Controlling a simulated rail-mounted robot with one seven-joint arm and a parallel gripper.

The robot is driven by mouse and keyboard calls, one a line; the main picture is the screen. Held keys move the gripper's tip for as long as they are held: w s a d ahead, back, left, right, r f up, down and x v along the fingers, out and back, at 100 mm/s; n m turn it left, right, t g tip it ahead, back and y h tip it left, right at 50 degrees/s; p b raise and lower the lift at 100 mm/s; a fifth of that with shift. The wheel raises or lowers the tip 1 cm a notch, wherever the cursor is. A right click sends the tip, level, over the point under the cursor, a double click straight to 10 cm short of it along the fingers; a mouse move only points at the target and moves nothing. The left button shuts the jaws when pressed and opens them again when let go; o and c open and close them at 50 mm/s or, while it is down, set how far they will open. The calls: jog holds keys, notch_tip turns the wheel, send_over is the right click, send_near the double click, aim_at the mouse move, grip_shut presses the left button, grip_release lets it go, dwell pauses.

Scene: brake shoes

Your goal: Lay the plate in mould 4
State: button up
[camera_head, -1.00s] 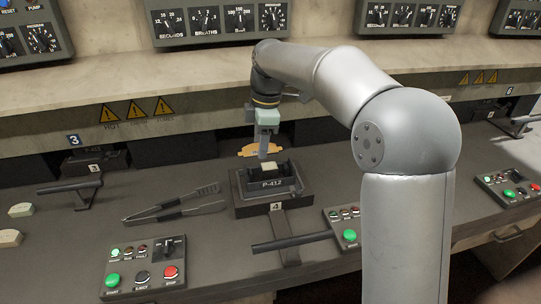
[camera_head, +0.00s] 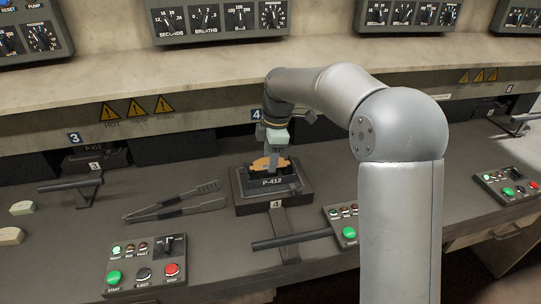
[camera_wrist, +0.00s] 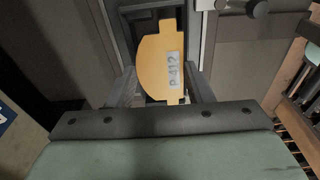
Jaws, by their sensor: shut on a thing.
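The plate (camera_wrist: 155,72) is a flat tan-orange piece marked P412. In the wrist view it sits between the two fingers of my gripper (camera_wrist: 162,88), which is shut on it. My gripper (camera_head: 271,168) points down over the mould. The plate lies over the mould's cavity; I cannot tell whether it touches the bottom. The pale block seen in the mould earlier is hidden now.
Black tongs (camera_head: 175,204) lie left of mould 4. A control box (camera_head: 146,268) with coloured buttons stands at front left, another (camera_head: 345,226) at the right. A dark lever (camera_head: 290,240) sticks out in front of the mould. Mould 3 (camera_head: 92,157) is at far left.

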jog(key=o, duration=1.1)
notch_tip(320, 180, up, 12)
jog(key=d, duration=0.1)
jog(key=s+d+f+m, duration=0.5)
jog(key=s+m, duration=0.1)
jog(key=s, duration=0.4)
jog(key=s+d+f+m+h, duration=0.1)
jog(key=s+d+f+m, duration=0.4)
jog(key=s, duration=0.6)
jog(key=s+d+f+m, duration=0.5)
jog(key=s+m, duration=0.4)
jog(key=s, duration=0.2)
jog(key=shift+t, duration=0.4)
